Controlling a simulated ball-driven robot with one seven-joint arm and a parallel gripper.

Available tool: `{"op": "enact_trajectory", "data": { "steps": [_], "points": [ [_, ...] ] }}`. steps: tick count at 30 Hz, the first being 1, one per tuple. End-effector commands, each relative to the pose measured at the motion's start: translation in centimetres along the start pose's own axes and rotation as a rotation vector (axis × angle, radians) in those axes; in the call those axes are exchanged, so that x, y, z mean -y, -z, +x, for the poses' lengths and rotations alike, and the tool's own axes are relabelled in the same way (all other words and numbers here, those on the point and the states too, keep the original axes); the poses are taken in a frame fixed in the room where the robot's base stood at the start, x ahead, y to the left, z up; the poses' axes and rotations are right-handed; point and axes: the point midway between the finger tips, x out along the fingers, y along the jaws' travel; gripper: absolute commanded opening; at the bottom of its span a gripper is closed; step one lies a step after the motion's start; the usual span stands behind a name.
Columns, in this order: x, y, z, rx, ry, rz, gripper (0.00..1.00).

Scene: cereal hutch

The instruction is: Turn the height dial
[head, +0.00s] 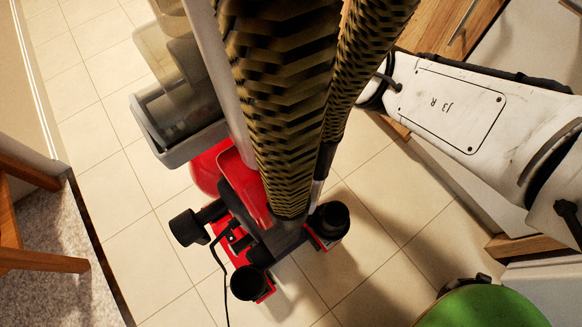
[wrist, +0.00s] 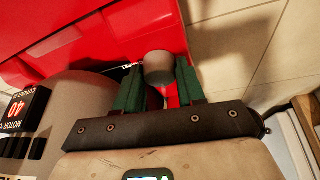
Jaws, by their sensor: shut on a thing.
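The red upright vacuum cleaner stands on the tiled floor in the head view (head: 240,185); its red head fills the upper left of the wrist view (wrist: 85,40). The height dial (wrist: 158,66), a short grey round knob, sits by the red head's edge in the wrist view. My gripper (wrist: 159,80) has a green-padded finger on each side of the dial and is shut on it. The dial's far side is hidden. I cannot make out the dial or my gripper in the head view.
A ribbed hose (head: 280,90) and a grey bin (head: 178,125) rise above the red base. A thin black cord (head: 222,270) hangs by it. Wooden chair parts (head: 40,260) are at left, a green round top (head: 485,308) at bottom right. Bare tiles (head: 95,125) lie left.

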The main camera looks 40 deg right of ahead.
Motion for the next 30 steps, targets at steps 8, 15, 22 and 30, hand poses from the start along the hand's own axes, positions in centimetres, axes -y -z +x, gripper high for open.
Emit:
{"op": "enact_trajectory", "data": {
  "steps": [8, 15, 22, 30],
  "points": [
    [-0.3, 0.1, 0.2, -0.002, -0.005, -0.002, 0.58],
    [-0.1, 0.0, 0.1, 0.0, -0.003, 0.0, 0.64],
    [-0.1, 0.0, -0.8, 0.001, -0.002, 0.001, 0.64],
    [-0.1, 0.1, -5.0, 0.002, -0.002, 0.0, 0.64]
  ]
}}
